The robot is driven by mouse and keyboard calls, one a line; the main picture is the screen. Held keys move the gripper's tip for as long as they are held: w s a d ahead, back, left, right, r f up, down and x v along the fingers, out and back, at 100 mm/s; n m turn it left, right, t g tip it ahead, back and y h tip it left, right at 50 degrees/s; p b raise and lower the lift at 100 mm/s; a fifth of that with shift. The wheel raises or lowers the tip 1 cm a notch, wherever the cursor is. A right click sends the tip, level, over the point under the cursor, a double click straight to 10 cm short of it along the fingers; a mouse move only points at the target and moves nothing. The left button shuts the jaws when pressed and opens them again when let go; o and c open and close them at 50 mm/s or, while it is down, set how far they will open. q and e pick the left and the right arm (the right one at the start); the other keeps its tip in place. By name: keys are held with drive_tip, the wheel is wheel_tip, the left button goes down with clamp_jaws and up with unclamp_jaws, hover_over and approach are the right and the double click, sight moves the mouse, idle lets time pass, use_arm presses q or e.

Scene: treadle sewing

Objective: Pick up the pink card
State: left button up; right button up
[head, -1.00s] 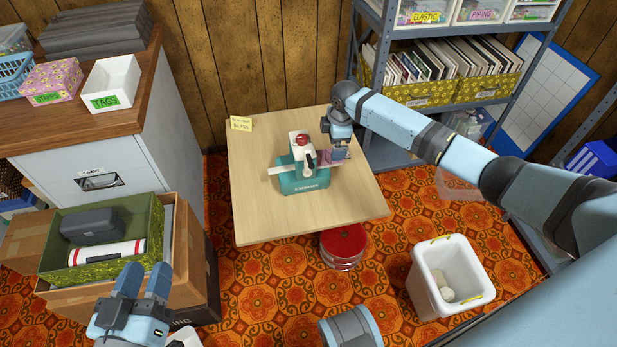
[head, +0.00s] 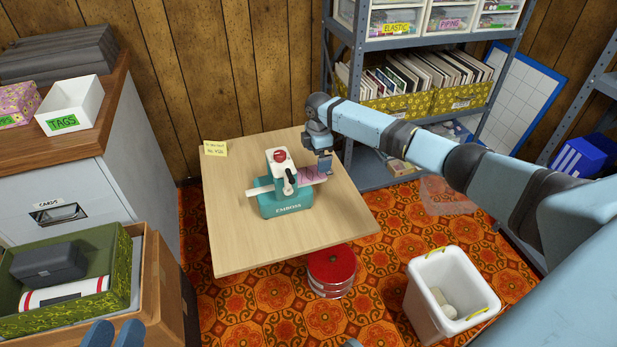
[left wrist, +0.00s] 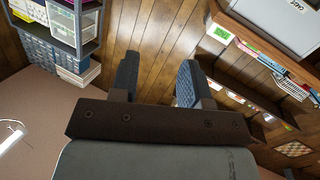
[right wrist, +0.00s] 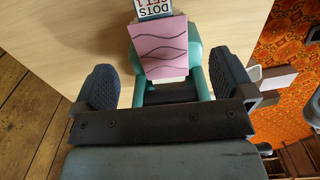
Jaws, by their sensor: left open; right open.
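The pink card (head: 313,175) with dark wavy lines sits at the right side of the teal embosser (head: 287,203) on the table. In the right wrist view the pink card (right wrist: 160,48) lies against the embosser (right wrist: 195,55), between my spread fingers. My right gripper (head: 324,163) is open and empty at the card's far right side; it also shows in the right wrist view (right wrist: 164,80). Whether a finger touches the card cannot be told. My left gripper (head: 113,335) is open at the bottom left; only its fingertips show in the head view. It holds nothing in the left wrist view (left wrist: 160,75).
The wooden table (head: 240,245) has free room around the embosser. A yellow note (head: 215,148) lies at its back left corner. A red-topped stool (head: 331,268) and a white bin (head: 447,330) stand in front. A metal shelf (head: 380,180) stands behind, right.

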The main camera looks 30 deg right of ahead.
sight(309, 174)
wheel_tip(309, 174, down, 5)
drive_tip(key=b, duration=0.3)
drive_tip(key=shift+d+r, duration=0.1)
drive_tip(key=shift+f, duration=0.2)
use_arm(q)
drive_tip(key=shift+w+a+f+m+t, duration=0.15)
drive_tip(key=shift+w+a+f+m, duration=0.05)
drive_tip(key=shift+w+m, duration=0.2)
drive_tip(key=shift+w+a+f+m+t, duration=0.2)
drive_tip(key=shift+w+m, duration=0.1)
drive_tip(key=shift+m, duration=0.2)
use_arm(e)
drive_tip(key=shift+r, duration=0.1)
use_arm(q)
drive_tip(key=shift+r+p, duration=0.3)
drive_tip(key=shift+r, duration=0.1)
use_arm(e)
drive_tip(key=shift+f, duration=0.25)
drive_tip(key=c, duration=0.9)
